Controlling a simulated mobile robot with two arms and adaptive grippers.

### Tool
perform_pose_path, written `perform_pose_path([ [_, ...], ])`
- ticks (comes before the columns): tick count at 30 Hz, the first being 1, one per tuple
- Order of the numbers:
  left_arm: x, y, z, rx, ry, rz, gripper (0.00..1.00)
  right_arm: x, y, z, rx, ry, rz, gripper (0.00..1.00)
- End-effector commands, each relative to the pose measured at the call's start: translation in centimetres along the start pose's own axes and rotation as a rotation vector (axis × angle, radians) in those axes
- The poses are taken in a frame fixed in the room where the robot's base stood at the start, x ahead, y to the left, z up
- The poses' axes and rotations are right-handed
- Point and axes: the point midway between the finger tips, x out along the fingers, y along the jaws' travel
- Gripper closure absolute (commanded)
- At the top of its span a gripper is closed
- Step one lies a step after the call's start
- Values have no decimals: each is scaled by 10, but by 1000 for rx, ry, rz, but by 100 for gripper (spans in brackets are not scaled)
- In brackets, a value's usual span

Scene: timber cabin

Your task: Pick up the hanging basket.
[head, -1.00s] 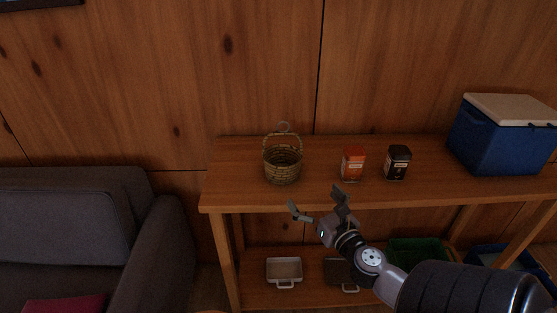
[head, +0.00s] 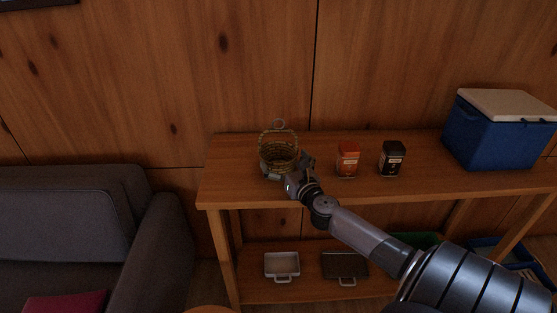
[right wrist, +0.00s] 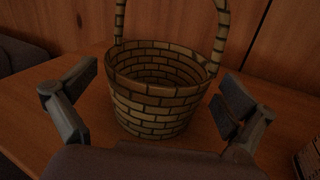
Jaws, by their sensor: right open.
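The hanging basket (head: 278,152) is woven and yellow-brown, with an arched handle and a ring on top. It stands upright on the top shelf near its left end. My right gripper (head: 287,170) is at the basket's front, its fingers low beside it. In the right wrist view the basket (right wrist: 155,105) stands between the two spread fingers of my right gripper (right wrist: 155,112), with gaps on both sides. The gripper is open and holds nothing. The top of the handle is cut off in that view. My left gripper is not in view.
A red-orange tin (head: 347,160) and a dark tin (head: 392,158) stand right of the basket on the wooden shelf (head: 420,184). A blue cooler (head: 500,135) is further right. A grey sofa (head: 75,225) is at left. The wooden wall (head: 400,60) is close behind.

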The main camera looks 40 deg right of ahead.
Motion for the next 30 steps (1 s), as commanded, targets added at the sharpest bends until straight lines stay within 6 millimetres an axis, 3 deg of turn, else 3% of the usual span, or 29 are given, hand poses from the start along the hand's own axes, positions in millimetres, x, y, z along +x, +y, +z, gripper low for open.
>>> perform_pose_path([
  [6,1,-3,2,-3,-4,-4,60,24,0,0,1,0,0,0],
  [14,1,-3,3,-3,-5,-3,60,26,1,0,1,1,1,0],
  [30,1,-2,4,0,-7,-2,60,25,1,-1,1,1,0,36],
])
